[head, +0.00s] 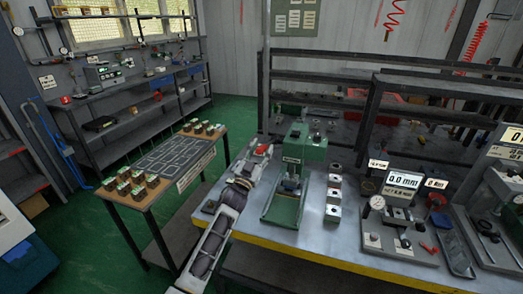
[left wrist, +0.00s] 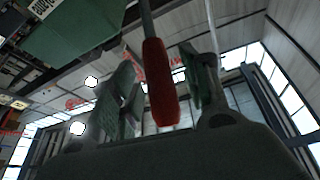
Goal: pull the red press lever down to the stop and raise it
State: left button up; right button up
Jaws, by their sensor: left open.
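The green press (head: 303,150) stands upright on the grey workbench, with its green base reaching toward the front edge. The red lever grip (head: 262,148) is at the press's left side, and my left gripper (head: 264,153) is right at it. In the left wrist view the red grip (left wrist: 160,85) hangs on a grey rod between the two fingers of my left gripper (left wrist: 158,65). The fingers are open, with a gap on both sides of the grip. Part of the press's green body (left wrist: 75,30) shows at the upper left there. My right gripper is in neither view.
Several metal blocks (head: 334,195) stand in a row right of the press. A gauge station with a display (head: 405,180) is further right. A small table (head: 172,160) with a marked grid and several blocks stands to the left, across a floor gap.

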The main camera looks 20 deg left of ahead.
pick_arm(q)
jog(key=shift+w, duration=0.1)
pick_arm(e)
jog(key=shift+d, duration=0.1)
pick_arm(q)
jog(key=c, duration=0.6)
grip_shut()
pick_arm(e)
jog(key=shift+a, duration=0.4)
pick_arm(q)
jog(key=shift+r, duration=0.1)
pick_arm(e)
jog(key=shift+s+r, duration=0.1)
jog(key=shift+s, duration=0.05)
